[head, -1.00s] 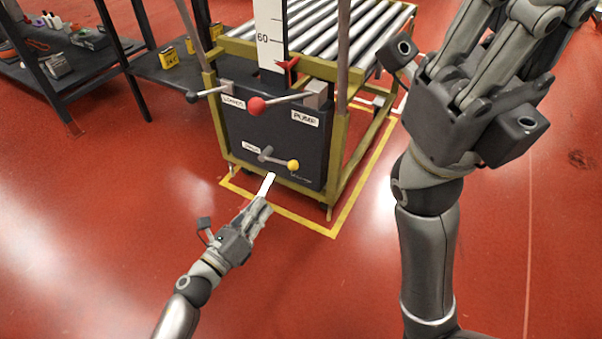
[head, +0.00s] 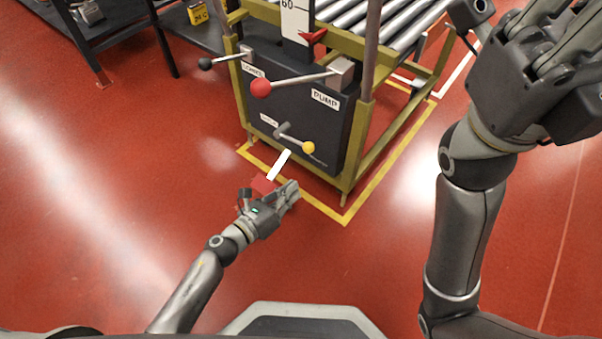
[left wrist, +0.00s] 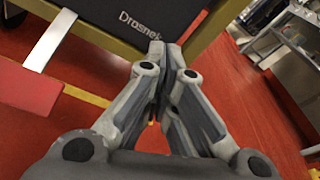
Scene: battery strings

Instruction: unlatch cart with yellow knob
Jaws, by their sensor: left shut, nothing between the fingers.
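The yellow knob (head: 308,147) is on the end of a short grey lever (head: 290,134), low on the dark front panel (head: 310,110) of the olive-framed cart (head: 361,135). My left gripper (head: 294,186) is below the knob, in front of the panel and apart from it. Its fingers (left wrist: 160,52) are closed and empty in the left wrist view, which shows the panel's lower edge but no knob. My right gripper (head: 545,75) is large at the upper right; its fingertips are cut off.
A red pedal (head: 263,185) on a pale bar (head: 279,165) sticks out beside my left gripper; it also shows in the left wrist view (left wrist: 25,90). Above are a red-knobbed lever (head: 261,88) and a black-knobbed one (head: 205,63). Red floor is open at left.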

